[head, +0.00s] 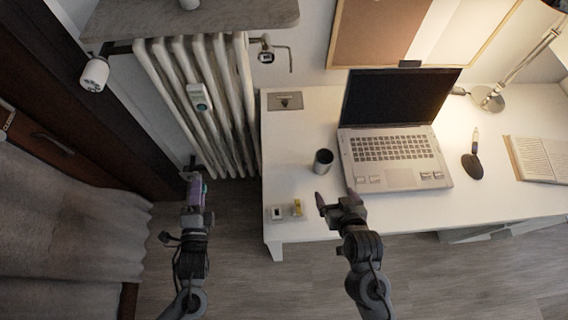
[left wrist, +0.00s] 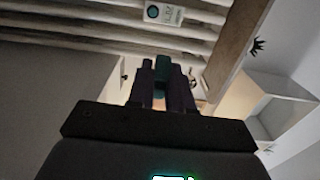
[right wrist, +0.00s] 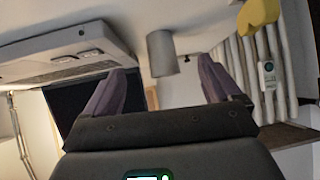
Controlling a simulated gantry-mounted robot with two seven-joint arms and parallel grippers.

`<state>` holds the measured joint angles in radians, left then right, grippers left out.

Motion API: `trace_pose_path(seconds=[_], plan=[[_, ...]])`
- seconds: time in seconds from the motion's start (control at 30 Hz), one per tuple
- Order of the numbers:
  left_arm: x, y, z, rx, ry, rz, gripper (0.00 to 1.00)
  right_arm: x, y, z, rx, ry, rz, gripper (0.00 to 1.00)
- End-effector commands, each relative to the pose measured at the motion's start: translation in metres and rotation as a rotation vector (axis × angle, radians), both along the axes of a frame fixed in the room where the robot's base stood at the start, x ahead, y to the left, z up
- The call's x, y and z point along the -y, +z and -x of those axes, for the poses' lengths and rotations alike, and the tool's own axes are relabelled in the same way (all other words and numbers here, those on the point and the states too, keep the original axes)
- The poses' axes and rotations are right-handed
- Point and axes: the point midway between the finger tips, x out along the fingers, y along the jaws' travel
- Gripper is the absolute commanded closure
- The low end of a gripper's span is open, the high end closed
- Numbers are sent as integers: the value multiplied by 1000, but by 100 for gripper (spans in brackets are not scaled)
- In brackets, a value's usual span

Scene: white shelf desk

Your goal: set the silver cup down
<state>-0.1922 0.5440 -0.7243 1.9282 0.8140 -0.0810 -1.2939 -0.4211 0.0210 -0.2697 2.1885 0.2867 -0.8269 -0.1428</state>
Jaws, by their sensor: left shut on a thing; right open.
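The silver cup (head: 323,161) stands upright on the white desk (head: 300,132), just left of the laptop. My right gripper (head: 336,198) is open at the desk's front edge, nearer the front than the cup. In the right wrist view the cup (right wrist: 162,54) shows beyond the open fingers, between them, and nothing is held. My left gripper (head: 196,190) is off the desk's left side, in front of the radiator. It is shut on a small teal object (left wrist: 162,76), mostly hidden by the fingers.
An open laptop (head: 395,157) stands right of the cup. The radiator (head: 200,100) is left of the desk.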

Motion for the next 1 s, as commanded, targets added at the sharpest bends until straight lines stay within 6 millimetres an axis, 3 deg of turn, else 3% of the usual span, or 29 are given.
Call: trace_pose_path(seconds=[0.3,0.5,0.7,1.0], plan=[[0,0,0,0,0,0,100,29,-7,91,-392,88,57,10],[0,0,0,0,0,0,100,45,-2,130,-547,102,110,10],[0,0,0,0,0,0,100,51,0,145,-602,104,132,10],[0,0,0,0,0,0,100,51,0,145,-604,103,132,10]])
